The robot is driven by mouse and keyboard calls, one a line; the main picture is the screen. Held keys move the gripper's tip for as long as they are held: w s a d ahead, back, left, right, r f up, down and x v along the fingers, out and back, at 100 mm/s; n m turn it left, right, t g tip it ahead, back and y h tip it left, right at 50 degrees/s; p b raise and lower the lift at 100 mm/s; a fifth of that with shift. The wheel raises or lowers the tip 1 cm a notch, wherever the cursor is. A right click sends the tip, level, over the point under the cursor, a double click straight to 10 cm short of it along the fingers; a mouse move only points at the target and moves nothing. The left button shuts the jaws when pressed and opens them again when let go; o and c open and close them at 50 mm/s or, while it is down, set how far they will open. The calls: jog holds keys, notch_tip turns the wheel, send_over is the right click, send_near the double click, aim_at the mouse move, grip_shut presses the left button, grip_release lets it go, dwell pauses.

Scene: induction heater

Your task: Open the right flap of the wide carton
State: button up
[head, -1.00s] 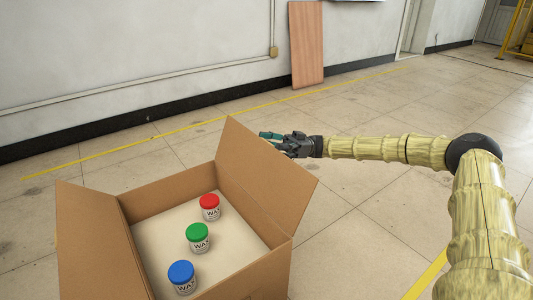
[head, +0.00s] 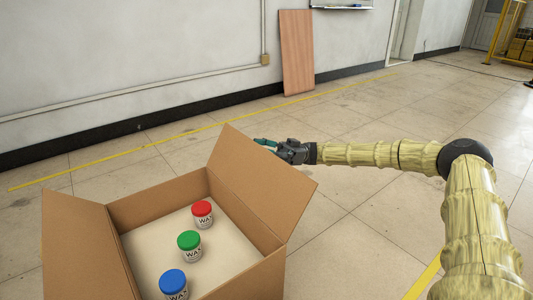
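The wide carton (head: 157,198) is a brown cardboard box standing open at the lower left. Its right flap (head: 262,187) stands up and leans outward to the right. Its left flap (head: 84,250) is also folded outward. Inside are three wax jars, with a red lid (head: 202,209), a green lid (head: 189,241) and a blue lid (head: 173,281). My gripper (head: 266,145) is just behind the upper part of the right flap, which partly hides it. I cannot tell whether it touches the flap or how its fingers are set.
A wooden board (head: 296,52) leans on the back wall. A yellow line (head: 150,145) runs along the floor in front of the wall. The tiled floor right of the carton is clear. The carton's near side is cut off by the picture's lower edge.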

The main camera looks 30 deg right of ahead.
jog(key=shift+r, duration=0.1)
jog(key=v, duration=1.2)
